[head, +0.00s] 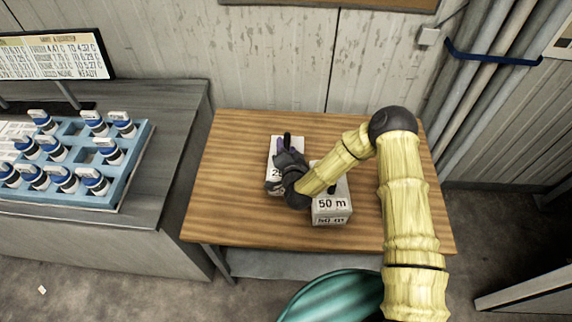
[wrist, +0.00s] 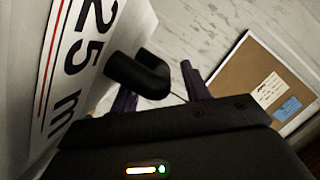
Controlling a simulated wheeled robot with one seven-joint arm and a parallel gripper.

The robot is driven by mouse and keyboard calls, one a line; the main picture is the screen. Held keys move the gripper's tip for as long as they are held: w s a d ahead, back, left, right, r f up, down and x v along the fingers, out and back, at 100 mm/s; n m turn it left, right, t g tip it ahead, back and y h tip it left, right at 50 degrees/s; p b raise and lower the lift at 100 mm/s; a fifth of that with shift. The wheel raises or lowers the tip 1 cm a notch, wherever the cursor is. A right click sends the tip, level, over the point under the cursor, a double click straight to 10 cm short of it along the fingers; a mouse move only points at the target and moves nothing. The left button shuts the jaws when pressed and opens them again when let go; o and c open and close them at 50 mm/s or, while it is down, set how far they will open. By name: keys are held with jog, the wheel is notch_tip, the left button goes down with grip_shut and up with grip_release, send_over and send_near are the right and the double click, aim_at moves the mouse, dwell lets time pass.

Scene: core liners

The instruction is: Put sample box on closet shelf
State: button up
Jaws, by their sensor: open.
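Two pale boxes stand on the wooden table in the head view. The left box, marked 25 m (head: 273,187), is partly hidden behind my gripper (head: 280,150). The right box, marked 50 m (head: 331,206), stands close beside it, partly behind my arm. In the wrist view the 25 m box (wrist: 78,35) fills the left side, with a black handle (wrist: 140,72) sticking out from it. My gripper's two purple fingers (wrist: 160,88) are apart, and the handle reaches toward the space between them. Whether they touch it is unclear. No closet shelf can be made out.
The wooden table (head: 235,140) is bare to the left and behind the boxes. A grey counter at left holds a blue rack (head: 137,150) of several blue-and-white vials and a display (head: 50,57). Pipes (head: 485,70) run up the wall at right.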

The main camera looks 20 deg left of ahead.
grip_shut()
dwell(1.4)
